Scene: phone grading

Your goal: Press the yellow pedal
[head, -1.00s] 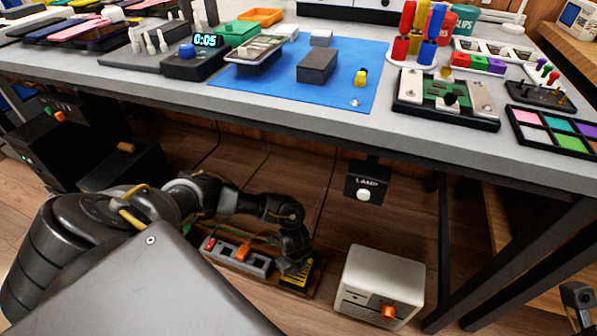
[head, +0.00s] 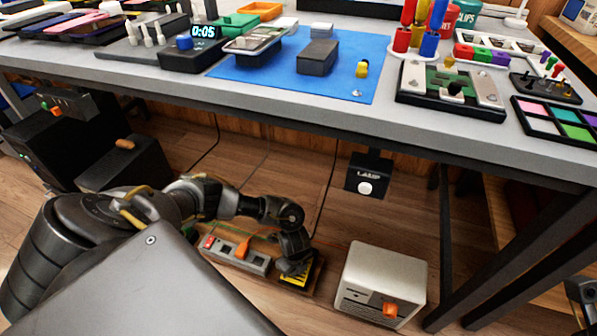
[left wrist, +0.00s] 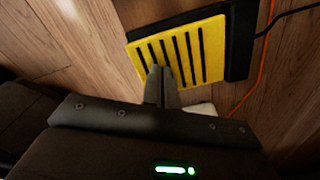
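The yellow pedal (head: 296,281) with black stripes lies on the floor under the table, in a black frame. In the left wrist view the yellow pedal (left wrist: 180,50) fills the upper middle. My left gripper (head: 288,266) is over the pedal, pointing down. In the left wrist view its fingers (left wrist: 160,72) are together and empty, with the tips over the pedal's near edge. I cannot tell whether they touch it. The arm hides part of the pedal in the head view.
Left of the pedal is a grey strip with an orange switch (head: 241,249). Right of it stands a white box with an orange knob (head: 381,284). A lamp button box (head: 368,175) hangs under the table edge (head: 300,119). Cables run across the floor.

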